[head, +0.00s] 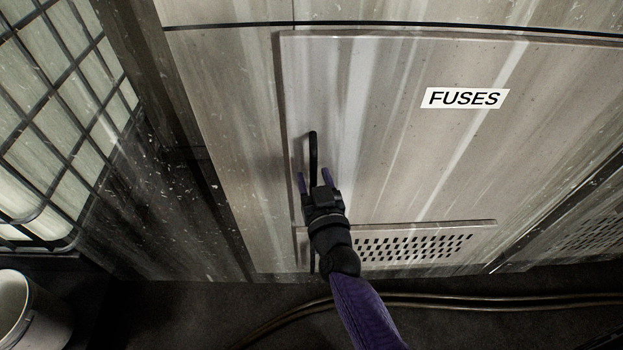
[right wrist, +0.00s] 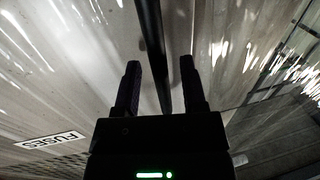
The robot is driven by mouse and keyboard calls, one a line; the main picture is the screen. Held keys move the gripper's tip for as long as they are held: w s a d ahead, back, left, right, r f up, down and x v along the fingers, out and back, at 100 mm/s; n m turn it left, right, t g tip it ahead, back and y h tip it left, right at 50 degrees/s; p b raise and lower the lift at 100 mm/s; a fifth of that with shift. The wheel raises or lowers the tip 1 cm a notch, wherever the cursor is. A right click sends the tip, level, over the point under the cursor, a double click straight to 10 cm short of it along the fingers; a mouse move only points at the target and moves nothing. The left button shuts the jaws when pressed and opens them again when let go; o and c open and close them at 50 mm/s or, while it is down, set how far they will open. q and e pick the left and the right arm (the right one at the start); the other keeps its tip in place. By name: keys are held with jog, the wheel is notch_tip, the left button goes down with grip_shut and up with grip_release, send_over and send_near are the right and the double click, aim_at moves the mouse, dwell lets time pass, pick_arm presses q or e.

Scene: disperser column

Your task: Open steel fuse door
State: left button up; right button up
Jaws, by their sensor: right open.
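The steel fuse door (head: 420,150) is a pale, streaked panel with a FUSES label (head: 464,97) at its upper right. It looks shut. A black vertical bar handle (head: 313,147) is near its left edge. My right gripper (head: 313,174) is open at the handle's lower part, fingers pointing up toward the door. In the right wrist view, the handle (right wrist: 150,35) runs down between the two open fingers (right wrist: 159,68), with gaps visible on both sides. Whether the bar is fully within their depth is hard to tell. My left gripper is not in view.
A vent grille (head: 415,248) is below the door. A caged white tank (head: 60,110) stands at the left, with a pale bucket (head: 30,315) below it. Cables (head: 440,302) lie on the dark floor in front of the cabinet.

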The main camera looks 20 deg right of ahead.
jog(key=shift+w, duration=0.4)
grip_shut()
dwell(0.4)
dwell(0.8)
